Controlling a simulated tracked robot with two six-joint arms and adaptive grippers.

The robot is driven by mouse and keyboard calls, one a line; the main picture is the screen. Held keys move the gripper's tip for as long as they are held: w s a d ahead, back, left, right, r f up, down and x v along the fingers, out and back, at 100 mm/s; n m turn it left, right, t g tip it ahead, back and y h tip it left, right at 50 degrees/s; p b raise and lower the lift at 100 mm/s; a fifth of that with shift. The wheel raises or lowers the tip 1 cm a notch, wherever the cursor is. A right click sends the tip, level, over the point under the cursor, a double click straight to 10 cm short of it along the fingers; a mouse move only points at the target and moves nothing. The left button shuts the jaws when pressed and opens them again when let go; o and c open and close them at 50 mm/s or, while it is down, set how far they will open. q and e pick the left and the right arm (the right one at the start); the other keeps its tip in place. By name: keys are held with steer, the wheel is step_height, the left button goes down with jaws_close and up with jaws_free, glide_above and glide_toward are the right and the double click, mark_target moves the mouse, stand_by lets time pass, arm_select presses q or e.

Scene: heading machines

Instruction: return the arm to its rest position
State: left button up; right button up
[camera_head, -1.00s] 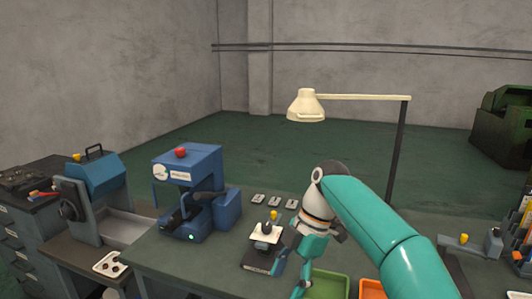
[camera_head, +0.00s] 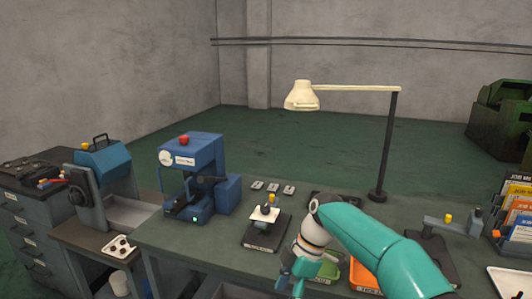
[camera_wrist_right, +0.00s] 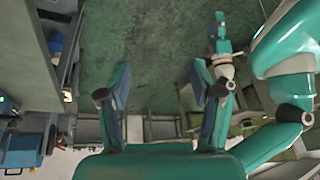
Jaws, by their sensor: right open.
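My right arm comes in from the right in the head view, and its gripper (camera_head: 293,278) hangs low at the front edge of the bench. Part of the gripper is cut off by the picture's bottom edge. In the right wrist view its two fingers stand wide apart with nothing between them (camera_wrist_right: 162,92), over green floor. Another teal arm with a pale wrist shows at the right of the wrist view; it appears to be my left arm, with its small gripper (camera_wrist_right: 221,32). Whether that one is open is too small to tell.
A blue press (camera_head: 196,170) and a small black stand (camera_head: 266,232) are on the bench (camera_head: 190,240). Green (camera_head: 328,270) and orange (camera_head: 362,274) trays lie beside my right gripper. A cream lamp (camera_head: 387,150) stands behind the arm. A grey fixture (camera_head: 452,224) stands to the right.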

steer(key=s+d+f+m, duration=0.15)
steer(key=f+m, duration=0.25)
steer(key=f, duration=0.4)
steer(key=s+d+f+m+t, duration=0.1)
steer(key=s+f+m, duration=0.2)
steer(key=f, duration=0.5)
steer(key=s+d+f+m, duration=0.2)
steer(key=s+f+m, duration=0.15)
steer(key=f, duration=0.45)
steer(key=s+d+f+m, duration=0.1)
steer(key=s+f+m, duration=0.1)
steer(key=s+m, duration=0.2)
steer(key=s+d+f+m+t, duration=0.1)
steer(key=s+f+m, duration=0.2)
steer(key=s, duration=0.5)
steer(key=s+d+f+m, duration=0.1)
steer(key=s+f+m, duration=0.2)
steer(key=s, duration=0.3)
steer(key=shift+d+m, duration=0.15)
steer(key=shift+m, duration=0.7)
